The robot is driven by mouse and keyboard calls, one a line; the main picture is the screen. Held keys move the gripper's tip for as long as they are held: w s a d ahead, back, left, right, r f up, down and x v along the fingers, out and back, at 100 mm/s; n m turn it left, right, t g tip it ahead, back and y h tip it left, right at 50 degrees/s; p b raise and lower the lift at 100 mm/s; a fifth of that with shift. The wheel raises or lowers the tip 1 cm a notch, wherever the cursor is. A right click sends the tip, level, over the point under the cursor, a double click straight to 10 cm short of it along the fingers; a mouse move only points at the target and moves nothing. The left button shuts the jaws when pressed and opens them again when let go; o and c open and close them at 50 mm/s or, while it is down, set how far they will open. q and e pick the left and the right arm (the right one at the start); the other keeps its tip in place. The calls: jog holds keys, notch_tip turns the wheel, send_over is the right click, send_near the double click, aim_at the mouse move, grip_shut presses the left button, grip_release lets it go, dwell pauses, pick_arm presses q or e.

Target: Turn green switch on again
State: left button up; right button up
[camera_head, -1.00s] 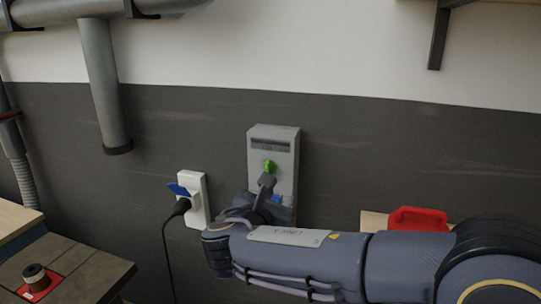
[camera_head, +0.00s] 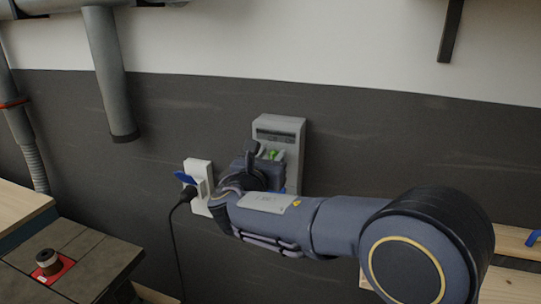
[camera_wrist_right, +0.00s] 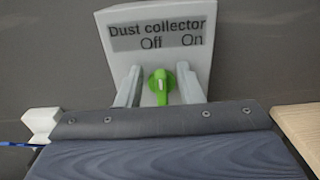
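The green switch (camera_head: 272,154) is on the front of a grey dust collector box (camera_head: 279,125) on the wall. In the right wrist view the green switch (camera_wrist_right: 160,83) stands roughly upright below the words "Off" and "On" on the box (camera_wrist_right: 112,20); which word it points to is not clear. My right gripper (camera_wrist_right: 160,88) is open, one finger on each side of the switch, with gaps between fingers and switch. In the head view my right gripper (camera_head: 271,155) is in front of the box and partly covers it. My left gripper is not in view.
A white socket (camera_head: 198,172) with a blue flap and a black plug is just left of the box. A workbench (camera_head: 75,260) with a knob on a red plate stands at lower left. A wooden surface (camera_head: 510,240) is at right, partly behind my arm.

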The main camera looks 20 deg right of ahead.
jog(key=shift+c, duration=0.3)
grip_shut()
jog(key=shift+f, duration=0.1)
